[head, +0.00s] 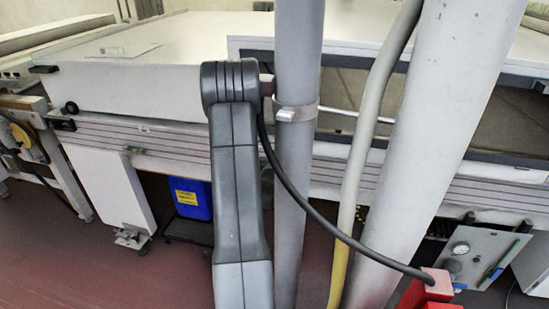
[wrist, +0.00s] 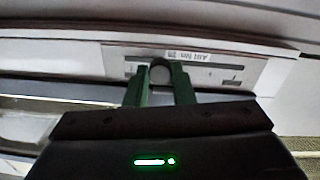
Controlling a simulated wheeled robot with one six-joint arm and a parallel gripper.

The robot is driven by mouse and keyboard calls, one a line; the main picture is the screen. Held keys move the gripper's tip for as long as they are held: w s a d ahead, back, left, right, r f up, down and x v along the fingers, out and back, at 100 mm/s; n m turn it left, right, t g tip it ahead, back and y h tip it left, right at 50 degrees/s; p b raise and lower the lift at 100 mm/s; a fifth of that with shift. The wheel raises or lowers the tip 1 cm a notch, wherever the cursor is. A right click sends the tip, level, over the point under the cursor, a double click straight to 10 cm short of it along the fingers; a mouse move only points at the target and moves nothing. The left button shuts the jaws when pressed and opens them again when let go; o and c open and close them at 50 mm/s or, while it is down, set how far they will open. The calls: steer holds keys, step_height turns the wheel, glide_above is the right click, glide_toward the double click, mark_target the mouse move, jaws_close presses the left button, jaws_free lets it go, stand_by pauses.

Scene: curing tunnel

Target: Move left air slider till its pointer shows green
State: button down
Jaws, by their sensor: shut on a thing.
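In the wrist view the air slider is a pale panel (wrist: 215,76) with a long dark slot and a small label that reads upside down. Its dark round knob (wrist: 159,72) sits in the left part of the slot as pictured. My gripper (wrist: 160,77) has green fingers, one on each side of the knob, and is shut on it. Small marks lie below the slot; I cannot make out a pointer or its colour. In the head view my gripper is hidden, and I cannot pick out this slider there.
The long white tunnel housing (head: 140,85) fills the back in the head view. A grey post (head: 297,160) and a thick white pipe (head: 440,140) stand close in front. A blue container (head: 193,199) is underneath. Red floor (head: 90,270) is open at lower left.

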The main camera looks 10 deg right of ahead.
steer(key=shift+d, duration=0.15)
steer(key=c, duration=1.2)
jaws_free()
steer(key=shift+c, duration=0.2)
steer(key=shift+s, duration=0.15)
steer(key=b+v, duration=0.3)
steer(key=v, duration=1)
steer(key=shift+s, duration=0.35)
steer(key=a+p+x, duration=0.1)
steer(key=p+x, duration=0.3)
steer(key=x, duration=0.9)
steer(key=shift+w, duration=0.7)
